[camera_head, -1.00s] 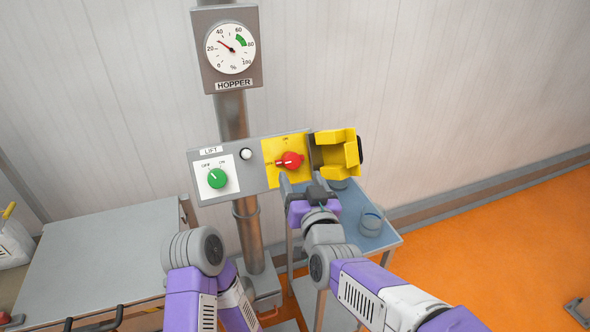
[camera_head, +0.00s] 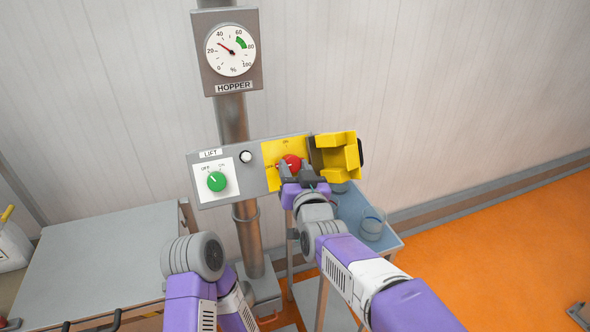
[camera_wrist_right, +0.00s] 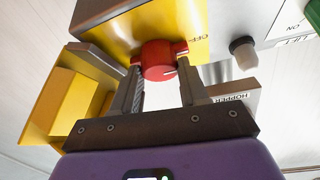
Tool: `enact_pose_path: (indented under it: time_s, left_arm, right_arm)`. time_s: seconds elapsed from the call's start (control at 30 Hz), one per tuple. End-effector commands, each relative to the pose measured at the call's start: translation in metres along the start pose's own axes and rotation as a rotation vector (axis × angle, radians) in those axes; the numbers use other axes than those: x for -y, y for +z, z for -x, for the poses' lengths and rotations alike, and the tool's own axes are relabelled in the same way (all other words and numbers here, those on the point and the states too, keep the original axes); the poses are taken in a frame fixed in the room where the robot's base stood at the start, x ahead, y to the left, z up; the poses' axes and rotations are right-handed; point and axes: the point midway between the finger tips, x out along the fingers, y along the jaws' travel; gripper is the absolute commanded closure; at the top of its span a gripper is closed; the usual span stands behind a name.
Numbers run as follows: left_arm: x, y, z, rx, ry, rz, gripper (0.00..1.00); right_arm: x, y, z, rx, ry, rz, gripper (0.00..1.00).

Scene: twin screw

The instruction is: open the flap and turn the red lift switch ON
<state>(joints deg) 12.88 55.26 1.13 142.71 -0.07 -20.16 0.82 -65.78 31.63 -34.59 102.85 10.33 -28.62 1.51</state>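The red lift switch (camera_head: 290,161) sits on a yellow plate (camera_head: 271,152) at the right part of the control panel. The yellow flap (camera_head: 335,155) is open, swung out to the right of the plate. My right gripper (camera_head: 293,173) is open at the switch, one finger on each side of it. In the right wrist view, the fingers (camera_wrist_right: 160,83) straddle the red knob (camera_wrist_right: 158,60); I cannot tell whether they touch it. The knob's handle lies across toward the OFF label. My left arm shows at the lower left, its gripper out of view.
A green LIFT knob (camera_head: 217,181) and a white button (camera_head: 246,157) are on the panel's left part. A HOPPER gauge (camera_head: 230,50) is above on the pole (camera_head: 233,118). A small table (camera_head: 385,240) with containers stands below right.

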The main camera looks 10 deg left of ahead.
Motion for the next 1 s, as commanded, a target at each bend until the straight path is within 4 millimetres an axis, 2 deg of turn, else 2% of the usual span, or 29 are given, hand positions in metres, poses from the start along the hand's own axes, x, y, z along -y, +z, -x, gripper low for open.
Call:
enact_pose_path:
  time_s: [0.03,0.17,0.57,0.77,1.0]
  left_arm:
    - [0.000,0.000,0.000,0.000,0.000,0.000,1.00]
    - [0.000,0.000,0.000,0.000,0.000,0.000,1.00]
    - [-0.004,0.001,0.011,0.000,0.000,0.000,1.00]
    - [-0.011,0.001,0.028,0.000,0.000,0.000,1.00]
    - [-0.022,0.003,0.059,0.000,0.000,0.000,1.00]
  right_arm:
    - [0.000,0.000,0.000,0.000,0.000,0.000,0.67]
    - [0.000,0.000,0.000,0.000,0.000,0.000,0.87]
    - [0.002,-0.001,0.000,0.002,0.041,-0.072,0.87]
    - [0.004,-0.003,0.000,0.004,0.111,-0.197,0.87]
    - [0.006,-0.006,-0.001,0.004,0.221,-0.394,0.87]
